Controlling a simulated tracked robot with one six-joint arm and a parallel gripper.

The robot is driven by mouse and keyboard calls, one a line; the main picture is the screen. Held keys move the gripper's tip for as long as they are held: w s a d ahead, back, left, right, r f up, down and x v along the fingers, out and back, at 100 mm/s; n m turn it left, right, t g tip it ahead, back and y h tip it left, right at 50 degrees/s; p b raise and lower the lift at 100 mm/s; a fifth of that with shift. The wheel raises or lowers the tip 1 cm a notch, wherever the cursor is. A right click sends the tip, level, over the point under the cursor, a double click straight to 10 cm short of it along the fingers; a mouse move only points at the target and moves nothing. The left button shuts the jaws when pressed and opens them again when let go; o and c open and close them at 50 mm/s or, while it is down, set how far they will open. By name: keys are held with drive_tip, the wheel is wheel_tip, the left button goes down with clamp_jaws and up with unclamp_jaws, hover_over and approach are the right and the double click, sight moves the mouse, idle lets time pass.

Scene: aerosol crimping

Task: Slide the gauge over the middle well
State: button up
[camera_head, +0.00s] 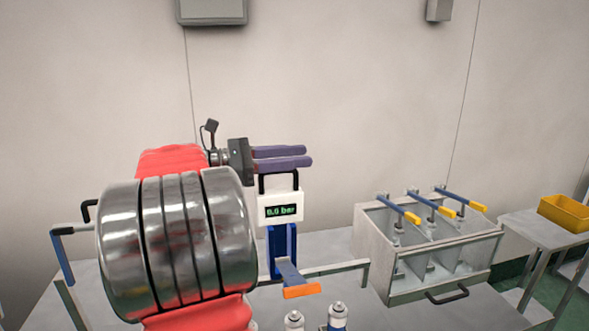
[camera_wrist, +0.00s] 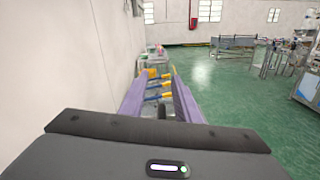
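The gauge (camera_head: 281,208) is a white box with a green display reading 0.0 bar and a black handle (camera_head: 279,177) on top. It sits on a blue upright above a rail (camera_head: 335,268), with an orange-tipped lever (camera_head: 301,291) below. My gripper (camera_head: 308,156) has purple fingers, level and pointing right, at the top of the handle. In the wrist view the fingers (camera_wrist: 158,90) are apart, and a dark piece, apparently the handle, shows between them near the palm. A steel box (camera_head: 430,285) with three compartments stands to the right; I cannot tell whether these are the wells.
Two spray cans (camera_head: 337,318) stand at the bottom front. Three blue levers with yellow grips (camera_head: 445,211) reach over the steel box. A yellow bin (camera_head: 566,212) is on a side table at far right. My large arm links hide the left part of the rail.

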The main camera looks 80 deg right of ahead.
wheel_tip(320, 180, up, 7)
drive_tip(key=shift+f, duration=0.2)
idle(0.9)
